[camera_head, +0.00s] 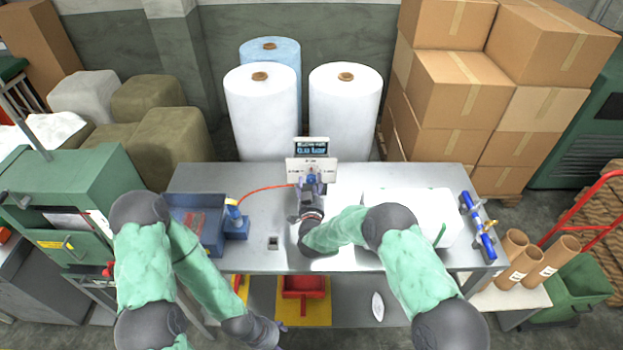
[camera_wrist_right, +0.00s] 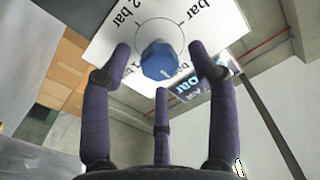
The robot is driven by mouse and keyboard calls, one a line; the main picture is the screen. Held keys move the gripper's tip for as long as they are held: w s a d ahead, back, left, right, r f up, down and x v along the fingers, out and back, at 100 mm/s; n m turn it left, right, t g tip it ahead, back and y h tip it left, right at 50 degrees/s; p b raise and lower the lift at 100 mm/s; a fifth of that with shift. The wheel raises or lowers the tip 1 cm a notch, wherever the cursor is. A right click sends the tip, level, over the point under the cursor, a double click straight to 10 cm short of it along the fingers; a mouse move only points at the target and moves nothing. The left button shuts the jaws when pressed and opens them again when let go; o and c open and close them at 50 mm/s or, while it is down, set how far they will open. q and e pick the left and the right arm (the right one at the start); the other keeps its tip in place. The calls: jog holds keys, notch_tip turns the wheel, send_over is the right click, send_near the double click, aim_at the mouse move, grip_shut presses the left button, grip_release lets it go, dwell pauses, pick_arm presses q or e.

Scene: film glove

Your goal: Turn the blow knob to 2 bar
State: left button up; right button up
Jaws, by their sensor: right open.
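The blue blow knob (camera_head: 312,179) sits on a white panel (camera_head: 300,165) standing at the back of the grey table. In the right wrist view the knob (camera_wrist_right: 158,59) is close, inside a printed circle on the panel (camera_wrist_right: 225,25) with bar markings around it. My right gripper (camera_head: 310,188) is in front of the knob. In the right wrist view its purple fingers (camera_wrist_right: 163,72) are open, spread to either side of the knob and below it. I cannot tell whether they touch it. My left gripper (camera_head: 275,335) hangs low before the table, its fingers barely visible.
A small display (camera_head: 312,144) tops the panel. Tall white rolls (camera_head: 260,110) stand behind the table.

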aim_at(312, 181)
jog(key=shift+w, duration=1.5)
jog(key=c, duration=1.2)
